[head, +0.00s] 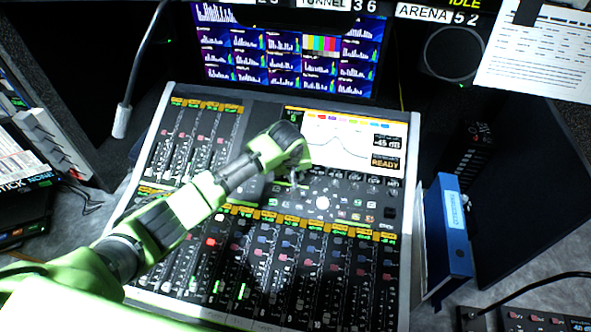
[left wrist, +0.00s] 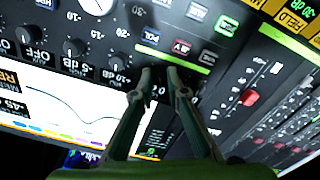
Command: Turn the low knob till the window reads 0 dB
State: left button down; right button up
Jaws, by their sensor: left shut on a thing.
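My left gripper (head: 294,174) reaches over the console to the left end of the knob row under the curve screen (head: 345,145). In the left wrist view the gripper's fingertips (left wrist: 163,72) are shut on a small knob, which they mostly hide. A small readout (left wrist: 157,90) beside the fingers is partly covered; a "0" shows, but I cannot read it whole. The neighbouring black knobs have readouts that look like "+10 dB" (left wrist: 120,79), "5 dB" (left wrist: 76,66) and "OFF" (left wrist: 37,54). My right gripper is not in view.
The curve screen shows "-45 dB" (head: 388,141) and "READY" (head: 386,163). Fader banks (head: 290,262) fill the front of the mixing console. A blue binder (head: 452,225) stands at its right. A gooseneck lamp (head: 130,100) is at the left. A monitor (head: 285,60) is behind.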

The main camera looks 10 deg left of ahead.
pick_arm(q)
jog(key=shift+n+p, duration=0.3)
jog(key=shift+n, duration=0.2)
jog(key=c, duration=2)
grip_release()
jog(key=v, duration=1.2)
jog(key=shift+a, duration=0.1)
